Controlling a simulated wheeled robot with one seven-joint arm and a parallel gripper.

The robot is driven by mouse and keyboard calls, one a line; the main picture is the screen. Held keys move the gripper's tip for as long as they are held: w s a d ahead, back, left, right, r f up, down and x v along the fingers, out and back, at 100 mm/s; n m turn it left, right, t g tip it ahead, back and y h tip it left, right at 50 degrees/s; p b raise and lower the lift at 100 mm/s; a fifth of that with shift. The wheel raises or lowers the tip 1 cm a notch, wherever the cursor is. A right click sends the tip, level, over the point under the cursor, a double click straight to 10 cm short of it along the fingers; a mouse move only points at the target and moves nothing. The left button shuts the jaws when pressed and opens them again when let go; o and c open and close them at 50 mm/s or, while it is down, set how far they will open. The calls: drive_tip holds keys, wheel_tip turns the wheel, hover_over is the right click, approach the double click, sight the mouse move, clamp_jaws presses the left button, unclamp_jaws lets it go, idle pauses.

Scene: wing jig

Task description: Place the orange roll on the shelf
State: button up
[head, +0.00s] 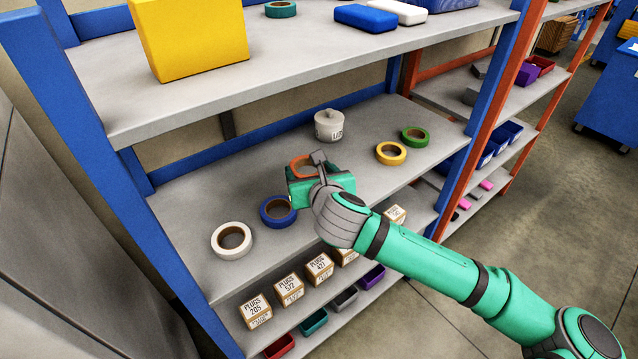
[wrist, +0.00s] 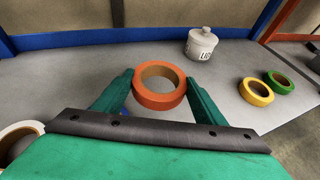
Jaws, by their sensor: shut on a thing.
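The orange roll (wrist: 138,98) is between the two fingers of my gripper (wrist: 158,95) in the wrist view, and the gripper is shut on it. In the head view the orange roll (head: 299,167) shows only in part behind my gripper (head: 308,170). The grey shelf (head: 205,195) is the middle board of a blue-framed rack. The roll is over this shelf, between the blue roll and the white lidded pot. I cannot tell whether the roll touches the board.
On the same shelf are a white roll (head: 231,241), a blue roll (head: 277,211), a yellow roll (head: 391,153), a green roll (head: 414,136) and a white lidded pot (head: 328,125). The upper board (head: 290,60) overhangs the back. Plug boxes (head: 289,289) stand on the board below.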

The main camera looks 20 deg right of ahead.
drive_tip(key=f, duration=0.1)
drive_tip(key=w+d+f, duration=0.1)
drive_tip(key=f, duration=0.1)
drive_tip(key=shift+w+d, duration=0.25)
drive_tip(key=shift+d, duration=0.1)
drive_tip(key=shift+w+d+f, duration=0.15)
drive_tip(key=shift+d+f, duration=0.25)
wheel_tip(320, 180, down, 3)
drive_tip(key=shift+w+r, duration=0.15)
drive_tip(key=shift+r, duration=0.05)
drive_tip(key=shift+d+f, duration=0.25)
drive_tip(key=shift+f, duration=0.1)
drive_tip(key=shift+a, duration=0.1)
drive_tip(key=o, duration=1)
drive_tip(key=shift+f, duration=0.15)
drive_tip(key=shift+o, duration=0.2)
